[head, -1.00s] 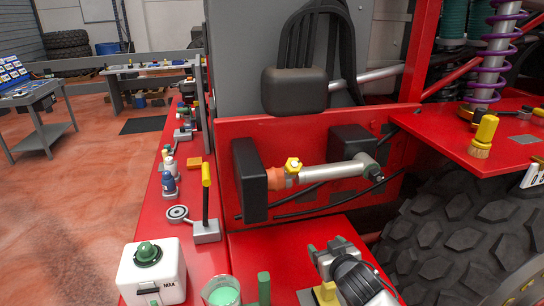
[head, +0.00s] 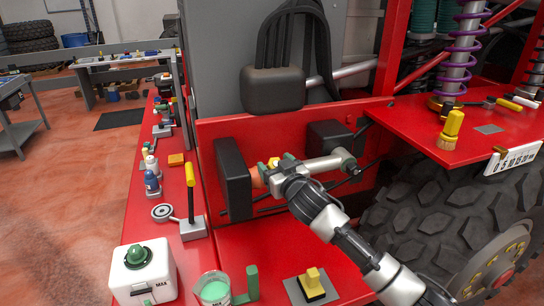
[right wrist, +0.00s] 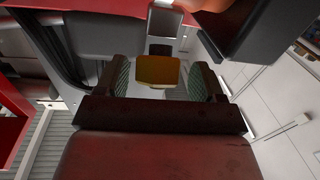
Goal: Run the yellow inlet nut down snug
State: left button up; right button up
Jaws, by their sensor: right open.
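In the right wrist view the yellow nut (right wrist: 160,70) lies between the two green-padded fingers. My right gripper (head: 269,165) is open at the nut; it also shows in the right wrist view (right wrist: 159,80), with a gap visible on each side of the nut. I cannot tell how far the nut reaches between the pads. An orange fitting (head: 256,178) sits left of the nut. My left gripper is not in view.
A black box (head: 233,180) stands close left of the nut, another black box (head: 328,137) behind the pipe.

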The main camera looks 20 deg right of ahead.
jog(key=shift+w+a, duration=0.1)
jog(key=shift+w, duration=1)
jog(key=c, duration=0.9)
jog(key=shift+f, duration=0.15)
jog(key=shift+c, duration=0.2)
jog(key=m+h+b, duration=0.4)
jog(key=m+b, duration=0.1)
jog(key=b, duration=0.1)
jog(key=shift+f, duration=0.15)
jog(key=shift+d+r+m+h+b, duration=0.15)
jog(key=shift+m+h+b, duration=0.15)
jog(key=shift+m+h, duration=0.2)
jog(key=shift+d+r+m+h+b, duration=0.15)
jog(key=shift+m+h+b, duration=0.2)
jog(key=shift+h, duration=0.25)
